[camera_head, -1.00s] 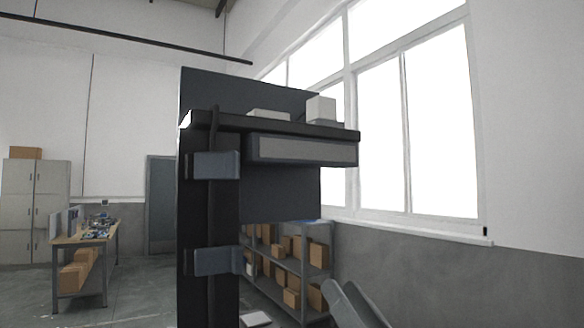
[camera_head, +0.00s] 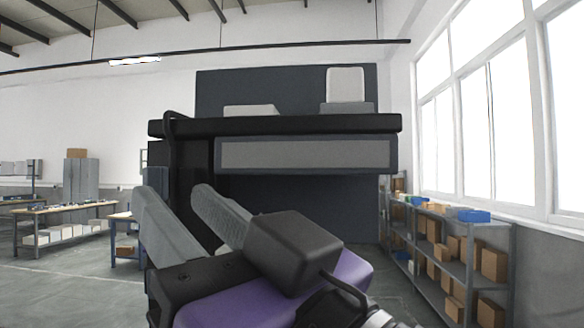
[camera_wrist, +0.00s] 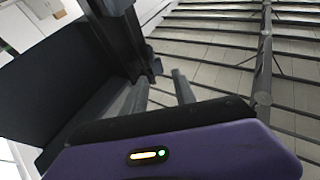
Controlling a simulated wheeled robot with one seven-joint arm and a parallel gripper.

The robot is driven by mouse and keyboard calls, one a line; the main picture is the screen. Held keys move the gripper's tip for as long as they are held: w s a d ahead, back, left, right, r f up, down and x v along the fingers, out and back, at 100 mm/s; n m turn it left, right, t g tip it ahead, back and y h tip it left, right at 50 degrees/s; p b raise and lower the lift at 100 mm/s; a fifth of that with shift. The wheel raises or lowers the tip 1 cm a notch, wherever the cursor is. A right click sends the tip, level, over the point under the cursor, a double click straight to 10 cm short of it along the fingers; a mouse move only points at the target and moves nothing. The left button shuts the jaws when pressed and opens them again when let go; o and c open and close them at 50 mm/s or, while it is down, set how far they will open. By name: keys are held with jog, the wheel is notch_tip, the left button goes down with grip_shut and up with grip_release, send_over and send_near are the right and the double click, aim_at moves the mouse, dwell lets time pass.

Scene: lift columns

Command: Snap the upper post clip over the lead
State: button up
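The dark post (camera_head: 197,160) stands under the left end of a black shelf. The black lead (camera_head: 169,128) loops over the shelf's edge and drops along the post; its lower run is hidden behind my gripper. I cannot make out the upper post clip in the head view now; a small grey-blue piece on the dark structure in the wrist view (camera_wrist: 118,5) may be a clip. My gripper (camera_head: 180,205) is in front of the post, its two grey fingers apart with nothing seen between them. The fingers also show apart in the wrist view (camera_wrist: 158,88).
The black shelf (camera_head: 270,125) juts out above my fingers, with a grey-fronted box (camera_head: 305,154) under it and a dark panel (camera_head: 285,90) behind. A pale block (camera_head: 345,85) sits on top. Storage racks (camera_head: 465,250) stand right; workbenches (camera_head: 75,212) stand left.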

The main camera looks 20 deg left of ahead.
aim_at(155, 179)
jog(key=p+x, duration=0.2)
jog(key=x, duration=0.4)
jog(key=shift+r, duration=0.1)
jog(key=shift+w+a+r, duration=0.1)
jog(key=shift+w+a, duration=0.1)
jog(key=shift+a, duration=0.2)
grip_shut()
